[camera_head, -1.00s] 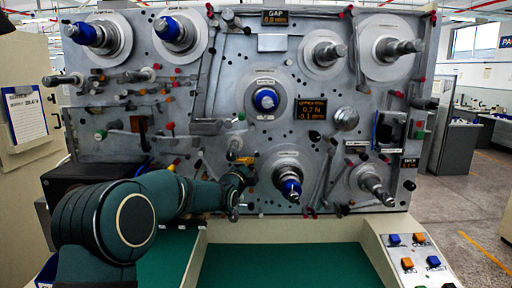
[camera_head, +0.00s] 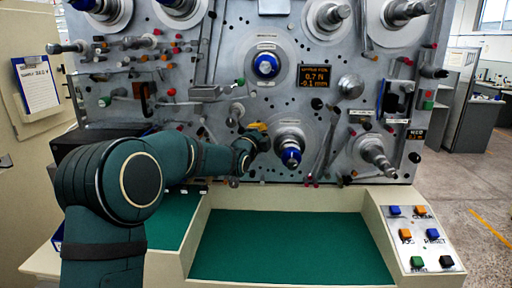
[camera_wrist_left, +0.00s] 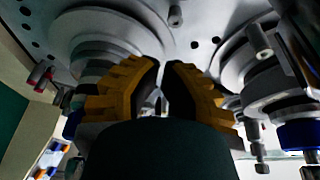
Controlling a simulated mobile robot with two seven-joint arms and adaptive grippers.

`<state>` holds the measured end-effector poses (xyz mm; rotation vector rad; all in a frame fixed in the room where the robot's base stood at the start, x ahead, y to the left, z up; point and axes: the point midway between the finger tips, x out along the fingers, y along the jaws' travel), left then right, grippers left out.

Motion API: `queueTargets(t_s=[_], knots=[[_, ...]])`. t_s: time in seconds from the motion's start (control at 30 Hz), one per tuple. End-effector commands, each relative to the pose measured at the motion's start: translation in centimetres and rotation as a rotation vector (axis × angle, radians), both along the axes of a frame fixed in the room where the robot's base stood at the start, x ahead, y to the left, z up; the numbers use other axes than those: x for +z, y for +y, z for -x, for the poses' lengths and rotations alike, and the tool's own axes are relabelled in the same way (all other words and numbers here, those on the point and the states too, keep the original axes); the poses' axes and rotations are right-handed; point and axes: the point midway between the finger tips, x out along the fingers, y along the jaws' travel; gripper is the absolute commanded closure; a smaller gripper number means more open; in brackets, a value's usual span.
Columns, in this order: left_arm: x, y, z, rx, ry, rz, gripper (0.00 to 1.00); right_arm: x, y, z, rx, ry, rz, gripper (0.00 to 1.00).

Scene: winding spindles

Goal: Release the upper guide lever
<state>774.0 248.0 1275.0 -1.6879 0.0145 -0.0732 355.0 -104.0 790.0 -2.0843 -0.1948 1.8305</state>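My left gripper (camera_head: 262,130), with yellow fingers, is at the machine's metal panel, just up and left of the lower middle spindle (camera_head: 289,146) with its blue tip. In the left wrist view its fingertips (camera_wrist_left: 164,70) are close together with a narrow gap. I cannot tell whether a thin lever is between them. Thin grey bars show on the panel, one at the upper left (camera_head: 212,50) and one right of the lower middle spindle (camera_head: 325,146). No label shows which is the upper guide lever. My right gripper is not in view.
Spindles crowd the panel, including a blue-capped one (camera_head: 266,65) above the gripper and a grey one (camera_head: 375,150) at the lower right. A green-floored tray (camera_head: 290,245) below is empty. A button panel (camera_head: 418,237) stands at the right.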

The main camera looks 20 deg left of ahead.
Motion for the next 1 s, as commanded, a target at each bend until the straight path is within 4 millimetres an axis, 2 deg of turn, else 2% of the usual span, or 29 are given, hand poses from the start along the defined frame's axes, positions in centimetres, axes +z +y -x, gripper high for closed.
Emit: queueTargets(t_s=[0.2,0.4,0.6,1.0], knots=[[-0.4,0.3,4.0,0.002,-0.002,0.002,1.0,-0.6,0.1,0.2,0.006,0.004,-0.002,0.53],[-0.7,0.4,6.7,0.002,-0.002,0.001,1.0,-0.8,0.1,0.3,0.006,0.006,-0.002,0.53],[-0.8,0.4,7.8,0.002,0.0,0.0,1.0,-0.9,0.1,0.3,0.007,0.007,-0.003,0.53],[-0.8,0.4,7.8,0.002,-0.001,0.0,1.0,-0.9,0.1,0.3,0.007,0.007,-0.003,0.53]])
